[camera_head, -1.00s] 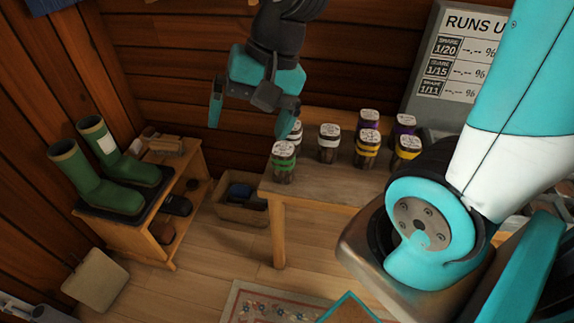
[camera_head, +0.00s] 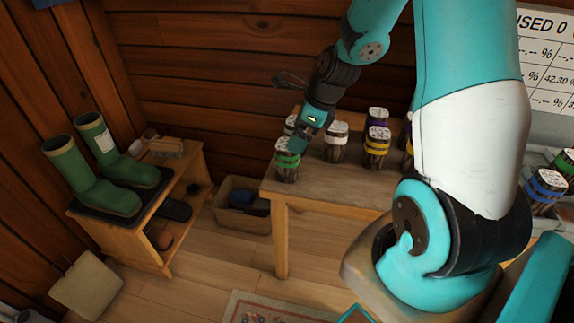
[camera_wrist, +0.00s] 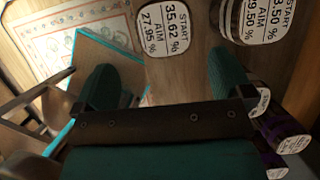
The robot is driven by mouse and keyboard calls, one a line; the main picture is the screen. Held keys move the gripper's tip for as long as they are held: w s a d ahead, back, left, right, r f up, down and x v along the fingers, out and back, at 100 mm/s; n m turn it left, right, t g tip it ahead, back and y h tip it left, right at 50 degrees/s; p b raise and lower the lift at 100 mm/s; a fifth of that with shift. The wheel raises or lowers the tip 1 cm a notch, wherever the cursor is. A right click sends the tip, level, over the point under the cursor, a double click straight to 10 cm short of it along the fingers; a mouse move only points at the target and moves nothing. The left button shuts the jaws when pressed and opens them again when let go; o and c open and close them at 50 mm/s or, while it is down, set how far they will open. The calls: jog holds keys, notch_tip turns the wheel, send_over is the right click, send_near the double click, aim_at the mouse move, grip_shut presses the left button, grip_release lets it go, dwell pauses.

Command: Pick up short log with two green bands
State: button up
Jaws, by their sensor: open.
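The short log with green bands (camera_head: 287,165) stands upright near the left front corner of the wooden table, with a pale labelled top. My gripper (camera_wrist: 163,66) is open, with its two teal fingers apart and nothing between them that I can see. In the head view my gripper (camera_head: 300,140) hangs just above and behind the green-banded log, a finger overlapping its top edge. In the wrist view a log's labelled top (camera_wrist: 169,28) lies ahead of the gap between the fingers. Its bands are hidden there, so I cannot tell which log it is.
A blue-banded log (camera_head: 546,190) stands far right. A boot shelf (camera_head: 160,225) and box (camera_head: 240,205) stand left.

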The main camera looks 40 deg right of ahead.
aim_at(285, 151)
jog(key=x, duration=0.3)
jog(key=shift+f, duration=0.15)
jog(key=w+f, duration=0.1)
jog(key=w+a+f+b, duration=0.1)
jog(key=f, duration=0.2)
jog(key=shift+w+a+f+b, duration=0.15)
jog(key=shift+w+f+b, duration=0.15)
jog(key=shift+w, duration=0.1)
jog(key=shift+r, duration=0.1)
jog(key=c, duration=1.2)
jog(key=shift+r, duration=0.1)
